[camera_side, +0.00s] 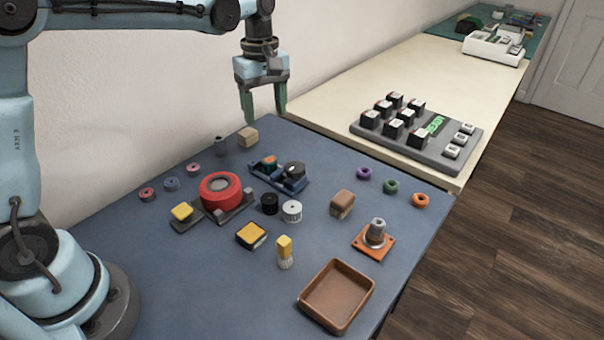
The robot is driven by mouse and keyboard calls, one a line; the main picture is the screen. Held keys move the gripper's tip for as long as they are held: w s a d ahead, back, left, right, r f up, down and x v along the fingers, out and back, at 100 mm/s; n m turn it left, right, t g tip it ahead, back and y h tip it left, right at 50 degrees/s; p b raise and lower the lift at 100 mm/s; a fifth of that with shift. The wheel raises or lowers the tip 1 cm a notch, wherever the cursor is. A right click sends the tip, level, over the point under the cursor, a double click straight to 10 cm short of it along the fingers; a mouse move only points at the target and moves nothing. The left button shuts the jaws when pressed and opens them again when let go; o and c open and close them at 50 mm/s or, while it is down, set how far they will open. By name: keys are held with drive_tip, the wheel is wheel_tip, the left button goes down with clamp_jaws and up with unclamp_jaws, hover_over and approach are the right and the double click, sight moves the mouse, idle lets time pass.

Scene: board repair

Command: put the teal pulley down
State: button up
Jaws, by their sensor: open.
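My gripper (265,112) hangs open and empty above the far edge of the blue mat, its two green fingers pointing down and apart. A small teal round part (269,164), which looks like the teal pulley, sits on a dark blue holder (267,177) below my gripper and slightly to its right. A dark round part (294,171) sits beside it on the same holder. The teal part is small here, and I cannot tell exactly how it is seated. My fingers are clear of it.
Near the holder are a red round part (220,190), a wooden block (248,137) and a grey cylinder (221,146). Black (270,204) and white (292,211) pulleys stand in front. A brown tray (337,296) lies at the front right.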

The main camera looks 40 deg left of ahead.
drive_tip(key=s+d+m+t, duration=0.2)
drive_tip(key=s+m+t, duration=0.5)
drive_tip(key=s+m, duration=0.7)
drive_tip(key=shift+s+d+f, duration=0.35)
drive_tip(key=shift+s+f, duration=0.05)
drive_tip(key=shift+s, duration=0.4)
